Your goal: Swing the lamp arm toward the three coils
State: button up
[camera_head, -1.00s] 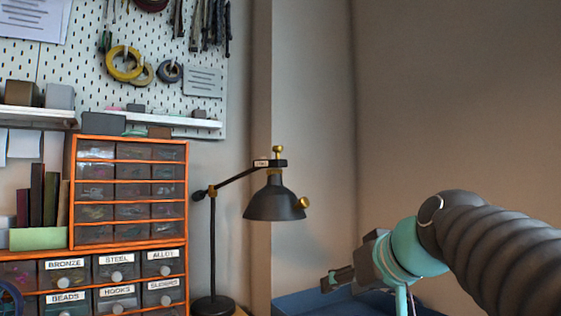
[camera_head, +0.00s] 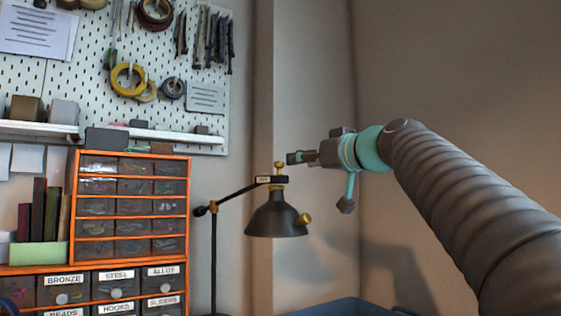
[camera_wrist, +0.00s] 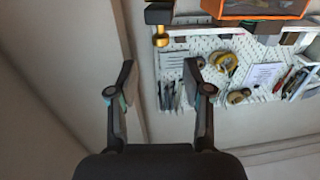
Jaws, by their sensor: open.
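The desk lamp has a black shade (camera_head: 275,215) with a brass knob on its right side. Its thin black arm (camera_head: 236,194) runs from the upright post to a labelled block with a small brass knob (camera_head: 279,168) on top. My gripper (camera_head: 292,158) is at the height of that top knob, just right of it; in the head view I cannot tell whether they touch. In the wrist view my gripper (camera_wrist: 158,78) is open with nothing between its fingers. A black block with a brass knob (camera_wrist: 160,38) shows above the fingers there, apart from them. The three coils cannot be made out for certain.
An orange drawer cabinet (camera_head: 132,156) stands left of the lamp. The pegboard (camera_head: 95,80) behind holds tape rolls (camera_head: 128,80) and tools. A blue surface (camera_head: 335,306) lies low at the right. Space right of the lamp is free up to the wall.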

aim_at(281, 163)
jog(key=p+x, duration=0.2)
jog(key=x, duration=0.7)
jog(key=shift+w+a+p, duration=0.15)
jog(key=shift+w+p, duration=0.05)
jog(key=shift+p, duration=0.15)
grip_shut()
jog(key=shift+s+a, duration=0.15)
